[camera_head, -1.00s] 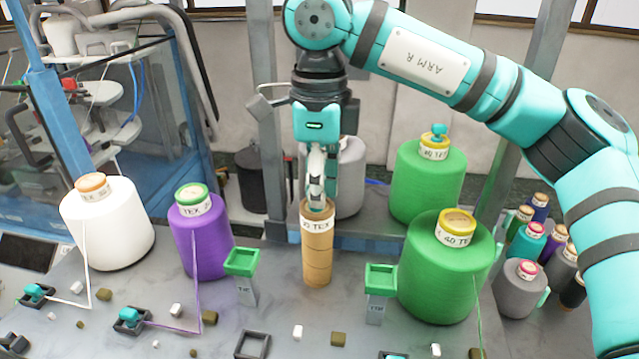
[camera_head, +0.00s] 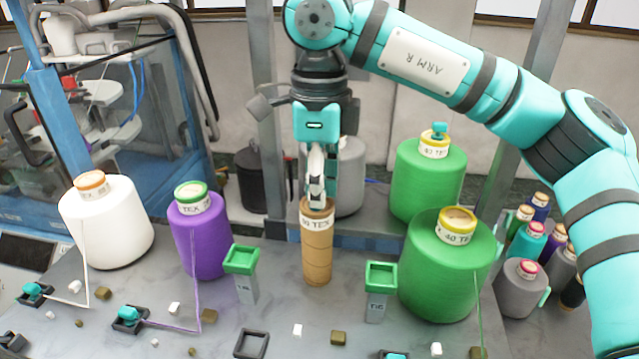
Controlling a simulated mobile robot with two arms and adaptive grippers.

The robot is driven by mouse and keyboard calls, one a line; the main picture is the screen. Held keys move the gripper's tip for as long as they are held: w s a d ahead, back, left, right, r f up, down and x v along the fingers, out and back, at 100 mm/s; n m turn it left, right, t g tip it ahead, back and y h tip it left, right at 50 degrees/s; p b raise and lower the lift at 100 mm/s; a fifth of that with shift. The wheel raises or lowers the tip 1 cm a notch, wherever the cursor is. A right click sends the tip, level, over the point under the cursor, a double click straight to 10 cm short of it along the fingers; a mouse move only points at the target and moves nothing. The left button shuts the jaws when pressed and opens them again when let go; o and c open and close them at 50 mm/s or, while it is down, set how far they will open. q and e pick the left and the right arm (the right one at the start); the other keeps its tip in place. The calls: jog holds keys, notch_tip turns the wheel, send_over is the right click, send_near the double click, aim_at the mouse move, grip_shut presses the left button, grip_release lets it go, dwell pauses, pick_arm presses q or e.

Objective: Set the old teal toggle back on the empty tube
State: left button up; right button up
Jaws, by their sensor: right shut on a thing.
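The empty tube (camera_head: 317,255) is a bare brown cardboard cylinder with a white label near its top, upright on the grey table. My right gripper (camera_head: 317,203) points straight down at the tube's top end, its fingers shut on the teal toggle, which is mostly hidden by the fingers. From this angle I cannot tell whether the toggle touches the tube's rim. Another teal toggle (camera_head: 439,130) sits on top of the rear green cone. My left gripper is not in view.
Two green-topped posts (camera_head: 241,260) (camera_head: 381,275) flank the tube. A purple cone (camera_head: 200,240) and a white cone (camera_head: 108,225) stand left, a large green cone (camera_head: 447,270) right.

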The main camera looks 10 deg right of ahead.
jog(key=shift+f, duration=0.2)
jog(key=o, duration=0.8)
notch_tip(320, 180, up, 12)
jog(key=shift+r, duration=0.1)
